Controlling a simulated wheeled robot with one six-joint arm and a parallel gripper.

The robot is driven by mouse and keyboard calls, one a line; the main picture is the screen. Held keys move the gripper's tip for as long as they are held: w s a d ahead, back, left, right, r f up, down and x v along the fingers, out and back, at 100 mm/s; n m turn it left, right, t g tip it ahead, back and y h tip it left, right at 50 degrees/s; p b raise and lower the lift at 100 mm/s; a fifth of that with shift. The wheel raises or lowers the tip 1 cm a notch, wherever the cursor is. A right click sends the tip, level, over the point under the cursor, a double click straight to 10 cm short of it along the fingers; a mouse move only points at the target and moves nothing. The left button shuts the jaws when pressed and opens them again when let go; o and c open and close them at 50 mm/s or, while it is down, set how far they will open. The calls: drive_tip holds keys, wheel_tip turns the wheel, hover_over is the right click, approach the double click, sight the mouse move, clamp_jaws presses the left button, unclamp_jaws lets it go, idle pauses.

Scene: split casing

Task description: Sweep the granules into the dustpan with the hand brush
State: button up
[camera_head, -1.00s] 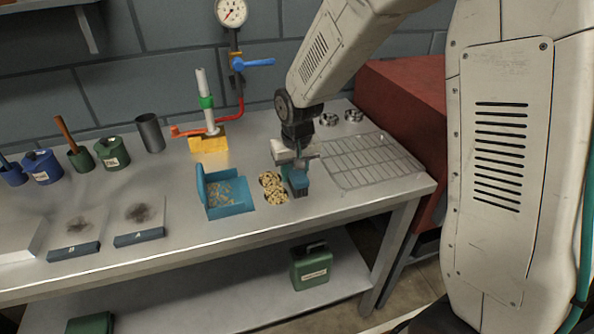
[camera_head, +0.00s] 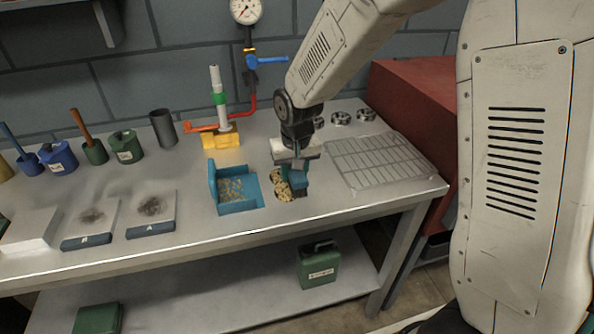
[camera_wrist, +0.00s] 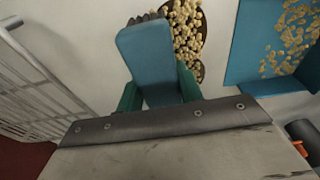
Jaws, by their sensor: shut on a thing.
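My gripper (camera_head: 297,165) is shut on the teal hand brush (camera_head: 295,180). The wrist view shows its two green fingers on either side of the brush (camera_wrist: 147,50), with dark bristles at the far end. The pale yellow granules (camera_head: 280,187) lie on a dark patch on the bench, just left of the brush, which partly hides them in the head view. The granules also show beside the bristles in the wrist view (camera_wrist: 184,28). The blue dustpan (camera_head: 240,207) stands left of the pile and has scattered granules in it. I cannot tell whether the bristles touch the bench.
A wire rack (camera_head: 375,160) lies to the right. A yellow-based valve pipe (camera_head: 221,138) stands behind the dustpan. Two plates with dark smudges (camera_head: 152,207) lie to the left. Canisters (camera_head: 125,147) stand at the back left. The bench's front edge (camera_head: 330,208) is close to the pile.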

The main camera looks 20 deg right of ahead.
sight(279, 184)
drive_tip(key=shift+a, duration=0.65)
drive_tip(key=shift+a, duration=0.1)
drive_tip(key=shift+a+f, duration=0.1)
drive_tip(key=shift+a, duration=0.5)
drive_tip(key=shift+a, duration=0.1)
drive_tip(key=shift+s+a, duration=0.1)
drive_tip(key=shift+a, duration=0.5)
wheel_tip(279, 184, up, 7)
idle(0.4)
